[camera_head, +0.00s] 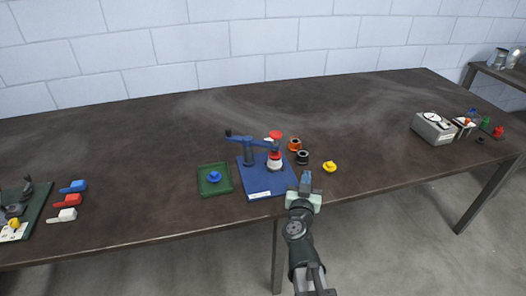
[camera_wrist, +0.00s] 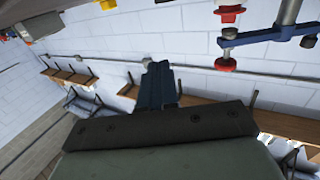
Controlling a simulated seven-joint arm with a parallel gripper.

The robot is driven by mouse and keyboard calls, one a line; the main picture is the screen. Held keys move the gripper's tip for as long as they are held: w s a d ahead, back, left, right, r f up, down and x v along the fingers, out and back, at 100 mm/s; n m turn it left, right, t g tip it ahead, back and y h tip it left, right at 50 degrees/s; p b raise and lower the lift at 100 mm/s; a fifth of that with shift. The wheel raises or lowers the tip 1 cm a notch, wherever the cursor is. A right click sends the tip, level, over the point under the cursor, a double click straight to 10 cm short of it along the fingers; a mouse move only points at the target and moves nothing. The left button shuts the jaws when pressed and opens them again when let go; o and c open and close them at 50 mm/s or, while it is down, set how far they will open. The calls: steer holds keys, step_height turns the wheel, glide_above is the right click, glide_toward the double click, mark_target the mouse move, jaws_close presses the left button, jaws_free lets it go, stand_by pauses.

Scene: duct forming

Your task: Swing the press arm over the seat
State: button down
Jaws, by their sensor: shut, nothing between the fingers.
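The press stands on a blue base plate (camera_head: 258,189) near the table's middle. Its blue press arm (camera_head: 257,140) runs from a dark post (camera_head: 249,157) out to the right. A red knob (camera_head: 276,134) tops the arm's right end. This end appears above the red and white stack at the seat (camera_head: 275,165); exact alignment is hard to tell. The wrist view shows the press arm (camera_wrist: 262,35) and red knob (camera_wrist: 225,64) at upper right, seemingly upside down. My gripper (camera_head: 306,178) is shut and empty, just right of the plate and apart from the press; its fingers (camera_wrist: 157,78) show in the wrist view.
A green tray (camera_head: 207,190) with a blue part (camera_head: 214,176) sits left of the plate. Orange (camera_head: 294,144) and black (camera_head: 302,157) rings and a yellow part (camera_head: 329,167) lie to the right. A grey device (camera_head: 432,128) stands farther right. The table's back is clear.

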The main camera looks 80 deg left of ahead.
steer(key=s+a+r+t, duration=0.1)
steer(key=s, duration=0.7)
steer(key=s+a+r, duration=0.1)
steer(key=s+r, duration=0.1)
steer(key=s, duration=0.7)
glide_toward(265, 145)
steer(key=shift+m+h, duration=0.3)
steer(key=x, duration=0.6)
steer(key=shift+r, duration=0.2)
steer(key=shift+w+a, duration=0.2)
steer(key=shift+a, duration=0.15)
